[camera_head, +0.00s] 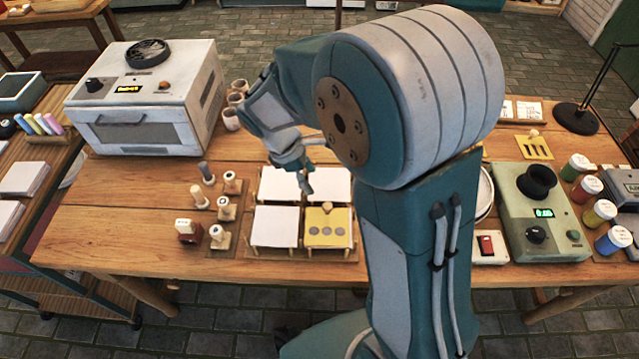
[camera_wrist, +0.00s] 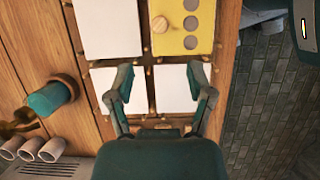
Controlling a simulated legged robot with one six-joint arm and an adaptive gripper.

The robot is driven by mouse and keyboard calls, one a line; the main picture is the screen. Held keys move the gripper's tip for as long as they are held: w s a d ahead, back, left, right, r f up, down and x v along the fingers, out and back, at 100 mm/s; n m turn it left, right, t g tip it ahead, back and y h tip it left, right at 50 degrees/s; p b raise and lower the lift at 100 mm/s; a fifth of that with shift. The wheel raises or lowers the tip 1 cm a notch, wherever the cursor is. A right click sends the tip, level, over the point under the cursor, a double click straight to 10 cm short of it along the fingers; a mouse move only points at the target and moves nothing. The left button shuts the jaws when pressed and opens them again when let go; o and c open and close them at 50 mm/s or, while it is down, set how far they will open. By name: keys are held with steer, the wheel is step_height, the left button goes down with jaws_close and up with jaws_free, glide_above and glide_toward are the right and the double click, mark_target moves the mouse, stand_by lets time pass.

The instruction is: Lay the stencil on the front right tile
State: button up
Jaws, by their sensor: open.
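The yellow stencil (camera_head: 327,220) with a round knob and a row of three round holes lies flat over the front right tile of the two-by-two set. The tile beneath is almost wholly hidden; grey discs show through the holes. The stencil is also at the top of the wrist view (camera_wrist: 172,44). The front left tile (camera_head: 275,227), back left tile (camera_head: 278,186) and back right tile (camera_head: 335,183) are white and bare. My gripper (camera_head: 306,181) is open and empty over the back tiles, apart from the stencil; its spread fingers (camera_wrist: 160,80) show in the wrist view.
Stamps (camera_head: 222,208) stand left of the tile tray (camera_head: 290,253). A white oven (camera_head: 150,100) and cups (camera_head: 232,115) are farther left. Another yellow stencil (camera_head: 535,148), a green device (camera_head: 541,215) and paint jars (camera_head: 600,212) are right. Bare wood is at the front left (camera_head: 110,225).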

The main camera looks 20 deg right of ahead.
steer(key=s+d+r+m+t+y, duration=0.4)
steer(key=s+r+m+t, duration=0.3)
steer(key=s+r+m, duration=0.7)
steer(key=shift+v, duration=1.2)
